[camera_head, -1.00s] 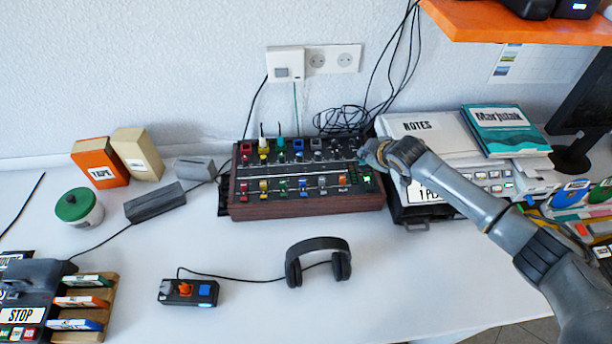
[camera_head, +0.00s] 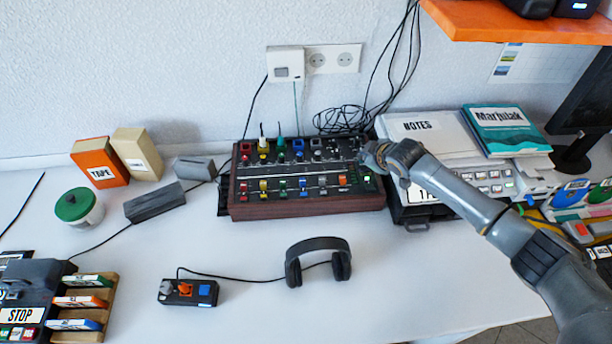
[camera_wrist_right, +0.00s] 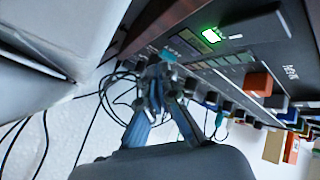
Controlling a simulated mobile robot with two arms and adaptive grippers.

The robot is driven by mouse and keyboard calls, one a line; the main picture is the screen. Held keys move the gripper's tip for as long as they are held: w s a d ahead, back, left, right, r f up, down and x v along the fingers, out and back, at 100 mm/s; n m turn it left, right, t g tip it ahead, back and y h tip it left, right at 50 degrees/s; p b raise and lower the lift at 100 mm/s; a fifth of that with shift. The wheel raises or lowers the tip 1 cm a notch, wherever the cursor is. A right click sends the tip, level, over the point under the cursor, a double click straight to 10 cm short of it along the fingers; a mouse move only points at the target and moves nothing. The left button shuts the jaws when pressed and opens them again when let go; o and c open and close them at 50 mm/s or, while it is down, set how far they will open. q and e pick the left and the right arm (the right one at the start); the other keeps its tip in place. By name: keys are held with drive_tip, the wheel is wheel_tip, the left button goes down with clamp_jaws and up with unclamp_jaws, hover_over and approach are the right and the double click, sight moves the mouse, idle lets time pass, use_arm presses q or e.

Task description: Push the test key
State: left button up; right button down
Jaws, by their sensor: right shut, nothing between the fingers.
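The dark mixer panel with wooden sides (camera_head: 235,196) stands on the desk against the wall, with rows of coloured knobs and faders. My right gripper (camera_head: 363,157) is over its upper right corner, closed and empty. In the right wrist view its fingertips (camera_wrist_right: 160,78) are together, right by a small teal key (camera_wrist_right: 168,56) at the panel's edge; I cannot tell whether they touch it. The lettering beside this key is too small to read, so I cannot confirm which key is the test key. In the head view the gripper hides this corner. My left gripper is out of view.
Headphones (camera_head: 318,262) and a small button box (camera_head: 188,292) lie in front. Cables (camera_head: 345,120) hang behind. An orange shelf (camera_head: 520,27) overhangs at upper right.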

drive_tip(key=shift+s+a+f, duration=0.15)
drive_tip(key=shift+s+f, duration=0.25)
drive_tip(key=shift+f, duration=0.4)
idle(0.8)
drive_tip(key=shift+r, duration=0.1)
drive_tip(key=shift+w+r+p, duration=0.15)
drive_tip(key=shift+r+p, duration=0.2)
drive_tip(key=shift+p, duration=0.15)
drive_tip(key=shift+w+r, duration=0.1)
drive_tip(key=shift+r, duration=0.05)
drive_tip(key=shift+r, duration=0.2)
wheel_tip(320, 180, up, 6)
drive_tip(key=p, duration=0.6)
drive_tip(key=shift+w, duration=0.1)
drive_tip(key=shift+f, duration=0.1)
